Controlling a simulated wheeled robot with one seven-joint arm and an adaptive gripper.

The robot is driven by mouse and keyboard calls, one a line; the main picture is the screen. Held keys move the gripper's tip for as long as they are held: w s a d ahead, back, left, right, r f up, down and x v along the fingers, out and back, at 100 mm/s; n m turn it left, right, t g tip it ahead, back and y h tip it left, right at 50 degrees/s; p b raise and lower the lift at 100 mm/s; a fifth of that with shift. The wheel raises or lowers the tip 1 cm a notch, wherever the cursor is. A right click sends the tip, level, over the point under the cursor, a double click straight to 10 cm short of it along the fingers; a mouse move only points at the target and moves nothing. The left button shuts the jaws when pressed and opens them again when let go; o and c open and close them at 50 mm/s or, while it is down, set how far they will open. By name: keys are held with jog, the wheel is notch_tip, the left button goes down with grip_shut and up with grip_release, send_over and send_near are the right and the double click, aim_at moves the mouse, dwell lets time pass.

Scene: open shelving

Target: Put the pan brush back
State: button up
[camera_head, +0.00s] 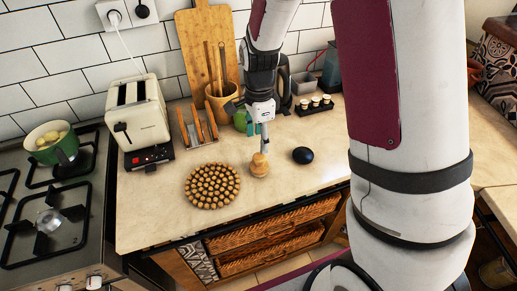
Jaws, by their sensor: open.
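The pan brush appears to be the small, round, pale wooden piece (260,166) standing on the countertop, right of a round trivet. My gripper (265,147) points down from above, with its fingertips right at the top of this piece. It is open, seen nearly edge-on, and I cannot tell whether its fingers touch the wood. The fingers hide part of the piece's top.
A round cork-like trivet (212,186) lies close left, and a dark oval object (302,155) close right. A toast rack (198,130), toaster (137,115) and utensil pot (221,101) stand behind. The counter's front strip (160,232) is clear; wicker baskets (270,228) sit below.

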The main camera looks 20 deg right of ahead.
jog(key=s+r+n+t, duration=0.1)
jog(key=s+r+n, duration=0.35)
jog(key=r, duration=0.45)
jog(key=s+r+n+t, duration=0.2)
jog(key=s+r+n, duration=0.25)
jog(key=r, duration=0.45)
jog(key=s+r+n+t, duration=0.2)
jog(key=s+r+n, duration=0.3)
jog(key=s+n, duration=0.4)
jog(key=s, duration=0.3)
jog(key=shift+r, duration=0.2)
